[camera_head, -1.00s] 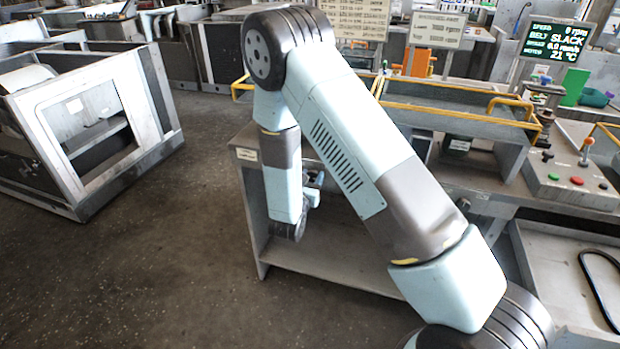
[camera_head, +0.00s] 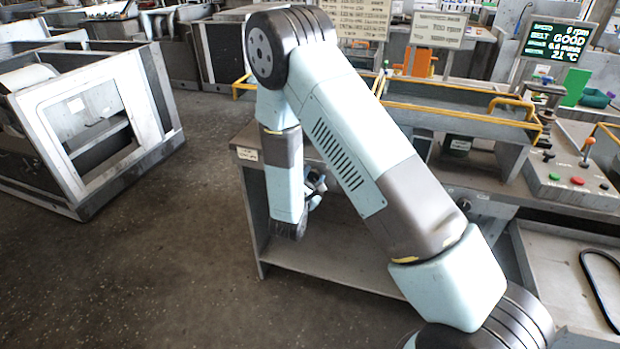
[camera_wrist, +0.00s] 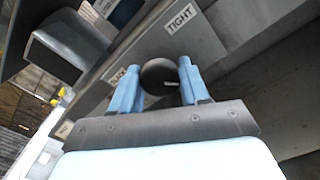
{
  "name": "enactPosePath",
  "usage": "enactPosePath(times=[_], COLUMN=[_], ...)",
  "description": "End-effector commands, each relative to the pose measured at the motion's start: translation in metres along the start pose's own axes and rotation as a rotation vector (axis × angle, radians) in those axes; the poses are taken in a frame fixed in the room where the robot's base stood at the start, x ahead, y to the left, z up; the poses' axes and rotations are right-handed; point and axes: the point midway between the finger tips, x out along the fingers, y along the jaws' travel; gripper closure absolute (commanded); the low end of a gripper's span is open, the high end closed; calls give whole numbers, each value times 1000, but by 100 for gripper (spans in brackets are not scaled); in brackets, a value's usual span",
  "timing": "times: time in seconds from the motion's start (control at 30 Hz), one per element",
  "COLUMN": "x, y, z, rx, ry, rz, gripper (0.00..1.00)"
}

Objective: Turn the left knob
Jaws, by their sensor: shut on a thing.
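In the wrist view, a round dark knob (camera_wrist: 159,76) with a short pale mark stands on a grey panel. The blue fingers of my gripper (camera_wrist: 157,84) are on both sides of it, shut on it. A label reading TIGHT (camera_wrist: 181,18) is above and right of the knob, and another label (camera_wrist: 118,77), partly hidden by a finger, is at its left. In the head view, my arm hides the knob, and only a small part of my gripper (camera_head: 316,188) shows beside my wrist. A display (camera_head: 556,42) there reads BELT GOOD and 0 rpm.
A bench with yellow rails (camera_head: 450,112) runs behind my arm. A control box (camera_head: 575,180) with coloured buttons and a lever stands at the right, above a tray holding a black belt (camera_head: 600,290). A framed metal housing (camera_head: 85,130) stands at the left, with open floor between.

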Motion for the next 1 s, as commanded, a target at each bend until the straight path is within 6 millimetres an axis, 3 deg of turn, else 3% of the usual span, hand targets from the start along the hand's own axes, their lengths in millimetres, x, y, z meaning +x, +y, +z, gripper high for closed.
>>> enactPosePath(times=[0.43,0.47,0.5,0.73,1.0], x=[3,3,3,2,0], y=[4,4,4,2,0], z=[3,3,3,2,1], rx=[21,20,20,16,14], ry=[-9,-9,-9,-6,-3], rz=[8,8,7,3,0], gripper=[85,54,50,29,29])
